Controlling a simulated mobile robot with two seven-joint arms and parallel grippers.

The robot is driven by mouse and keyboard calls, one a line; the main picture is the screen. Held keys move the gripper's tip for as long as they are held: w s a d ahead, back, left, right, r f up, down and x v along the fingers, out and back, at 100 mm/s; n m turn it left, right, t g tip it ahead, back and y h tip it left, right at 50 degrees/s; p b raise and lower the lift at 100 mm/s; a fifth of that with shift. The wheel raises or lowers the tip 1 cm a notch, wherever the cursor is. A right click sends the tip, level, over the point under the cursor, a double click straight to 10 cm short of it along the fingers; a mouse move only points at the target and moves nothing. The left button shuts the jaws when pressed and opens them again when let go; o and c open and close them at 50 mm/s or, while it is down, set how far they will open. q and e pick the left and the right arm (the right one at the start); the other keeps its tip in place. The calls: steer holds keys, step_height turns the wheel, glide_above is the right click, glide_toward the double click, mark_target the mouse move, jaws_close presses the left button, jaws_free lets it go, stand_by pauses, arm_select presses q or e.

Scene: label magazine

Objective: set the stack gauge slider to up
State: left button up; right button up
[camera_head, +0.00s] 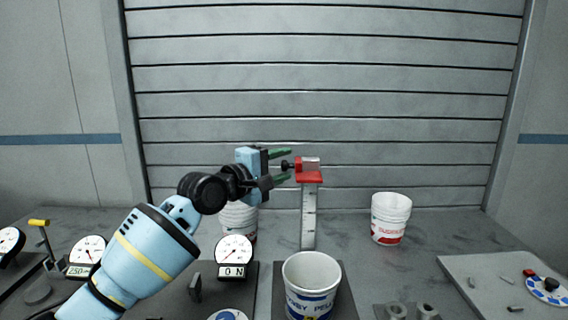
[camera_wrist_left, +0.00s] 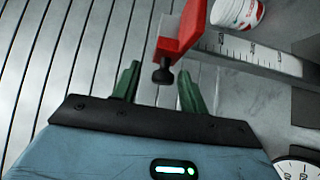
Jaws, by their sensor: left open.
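The stack gauge is an upright white ruled scale (camera_head: 309,218) with a red slider (camera_head: 309,178) at its top end. A black knob (camera_head: 287,165) sticks out from the slider's left side. My left gripper (camera_head: 284,165) is open, its green fingers pointing right, one above and one below the knob. In the left wrist view the red slider (camera_wrist_left: 181,36) is just ahead of the open fingers (camera_wrist_left: 159,85). The knob (camera_wrist_left: 163,75) sits between the fingertips with gaps on both sides. The scale (camera_wrist_left: 250,53) runs off to the right there. My right gripper is not in view.
A white cup (camera_head: 311,283) stands in front of the gauge. A white bucket (camera_head: 391,218) stands to its right, and another (camera_head: 239,222) is partly behind my arm. Dials (camera_head: 234,250) stand at front left. A grey board (camera_head: 490,272) lies at right. A slatted shutter closes the back.

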arm_select(q)
steer(key=v, duration=0.6)
steer(key=shift+s+a+r+p, duration=0.2)
steer(key=shift+s+a+p, duration=0.1)
steer(key=shift+p, duration=0.1)
